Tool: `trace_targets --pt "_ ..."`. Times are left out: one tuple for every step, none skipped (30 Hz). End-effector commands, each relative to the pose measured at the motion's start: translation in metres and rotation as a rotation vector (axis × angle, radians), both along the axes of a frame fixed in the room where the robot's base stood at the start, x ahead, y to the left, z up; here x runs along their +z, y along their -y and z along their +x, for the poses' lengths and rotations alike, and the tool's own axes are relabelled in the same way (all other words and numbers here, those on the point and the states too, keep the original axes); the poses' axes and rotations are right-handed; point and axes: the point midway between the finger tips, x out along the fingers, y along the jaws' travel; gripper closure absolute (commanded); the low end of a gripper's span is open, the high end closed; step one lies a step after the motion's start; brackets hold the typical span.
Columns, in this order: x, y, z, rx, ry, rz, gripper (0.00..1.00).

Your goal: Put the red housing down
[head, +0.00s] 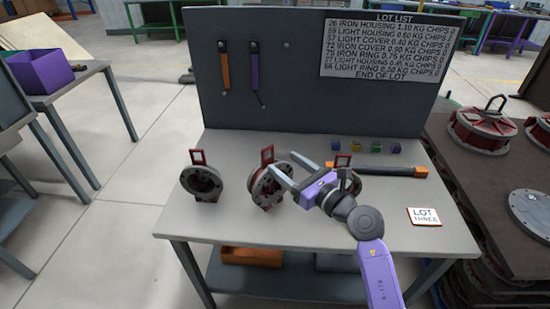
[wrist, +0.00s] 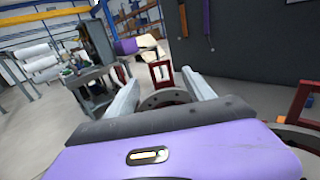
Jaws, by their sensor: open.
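Three red housings with grey ring faces and red loop handles stand on the grey table (head: 330,237). The left housing (head: 203,183) stands alone. The middle housing (head: 266,190) stands upright just beside my gripper's fingers. The right housing (head: 343,162) is mostly hidden behind my gripper. My gripper (head: 280,164) is open, with nothing visible between its fingers, which point left across the table. In the wrist view, a housing (wrist: 165,98) shows beyond and between the fingers, and part of another (wrist: 301,97) shows at the right. Whether a finger touches the middle housing, I cannot tell.
A dark backboard (head: 300,75) with a lot list (head: 390,47) stands behind the table. A black and orange bar (head: 385,170), small coloured cubes (head: 376,146) and a "LOT THREE" card (head: 424,217) lie on the right. The table's front left is clear.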

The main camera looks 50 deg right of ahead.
Motion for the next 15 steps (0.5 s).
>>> trace_targets --pt "-0.002 -0.001 -0.010 -0.002 0.000 0.000 0.38" --pt "-0.001 -0.002 -0.014 -0.001 0.000 0.000 0.38" --pt "-0.002 -0.003 -0.020 -0.001 -0.001 0.000 0.38" --pt "-0.002 -0.003 -0.023 -0.001 -0.001 0.000 0.38" --pt "-0.001 -0.003 -0.026 -0.001 0.000 -0.001 0.38" --pt "-0.001 -0.004 -0.030 -0.001 0.001 -0.001 0.38" --pt "-0.001 -0.004 -0.032 0.000 0.000 0.000 0.38" --pt "-0.001 -0.004 -0.034 0.000 0.000 0.000 0.38" --pt "0.000 -0.004 -0.035 0.000 0.000 0.000 0.38" --pt "0.000 -0.005 -0.036 0.000 0.001 0.000 0.38" --pt "0.000 -0.005 -0.037 0.000 0.001 -0.001 0.38" --pt "0.001 -0.005 -0.037 0.001 0.001 -0.001 0.38" --pt "0.001 -0.005 -0.037 0.001 0.001 -0.001 0.38" --pt "0.001 -0.005 -0.038 0.002 0.001 0.002 0.38" --pt "0.000 -0.008 -0.038 0.006 0.006 0.012 0.38"
